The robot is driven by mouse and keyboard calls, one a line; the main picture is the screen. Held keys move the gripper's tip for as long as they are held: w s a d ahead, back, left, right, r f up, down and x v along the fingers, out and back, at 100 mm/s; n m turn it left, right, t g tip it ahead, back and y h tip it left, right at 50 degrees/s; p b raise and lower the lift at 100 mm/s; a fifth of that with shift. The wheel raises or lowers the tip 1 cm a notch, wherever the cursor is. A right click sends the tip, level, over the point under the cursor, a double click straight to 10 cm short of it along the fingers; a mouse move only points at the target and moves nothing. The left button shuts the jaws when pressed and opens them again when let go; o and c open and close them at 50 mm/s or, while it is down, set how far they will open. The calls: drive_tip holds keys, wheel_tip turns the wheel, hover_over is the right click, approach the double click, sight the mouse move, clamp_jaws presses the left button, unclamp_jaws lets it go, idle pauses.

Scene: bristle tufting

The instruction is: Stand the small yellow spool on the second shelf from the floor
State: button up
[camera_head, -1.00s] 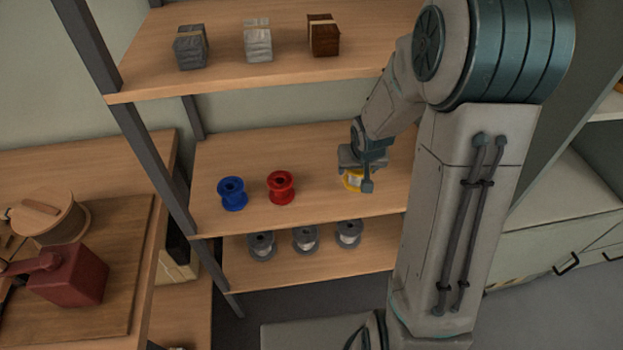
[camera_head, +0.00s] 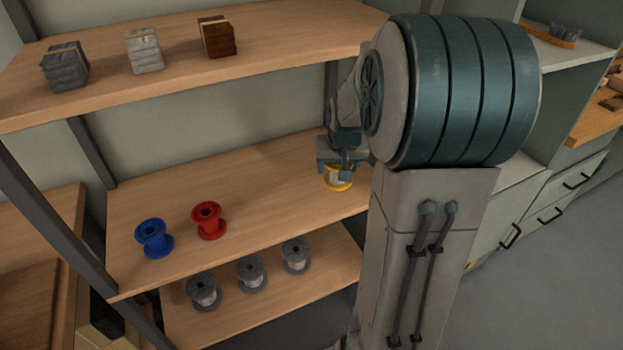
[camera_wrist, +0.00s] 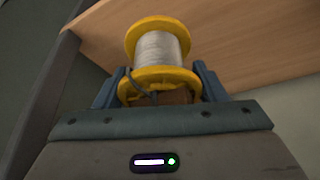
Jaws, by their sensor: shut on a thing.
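The small yellow spool (camera_wrist: 158,48) has yellow flanges and is wound with pale wire. In the wrist view it sits between the fingers of my gripper (camera_wrist: 160,88), which is shut on it. In the head view the yellow spool (camera_head: 338,180) shows below my gripper (camera_head: 340,168), over the right end of the second shelf (camera_head: 260,180). I cannot tell whether its base touches the board. My arm hides the right end of that shelf.
A blue spool (camera_head: 154,238) and a red spool (camera_head: 209,220) stand on the same shelf, left of my gripper. Several grey spools (camera_head: 251,273) stand on the shelf below. Wrapped bundles (camera_head: 144,52) lie on the shelf above. The middle of the second shelf is clear.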

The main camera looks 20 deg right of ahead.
drive_tip(key=w+f, duration=0.1)
drive_tip(key=w, duration=0.1)
drive_tip(key=w+f, duration=0.1)
drive_tip(key=w, duration=0.1)
drive_tip(key=w+f, duration=0.2)
drive_tip(key=shift+w+a+f, duration=0.1)
drive_tip(key=shift+w+a, duration=0.1)
drive_tip(key=shift+w, duration=0.15)
drive_tip(key=shift+f+b, duration=0.45)
drive_tip(key=shift+f, duration=1.45)
drive_tip(key=shift+f, duration=0.2)
drive_tip(key=o, duration=1)
drive_tip(key=shift+r, duration=0.1)
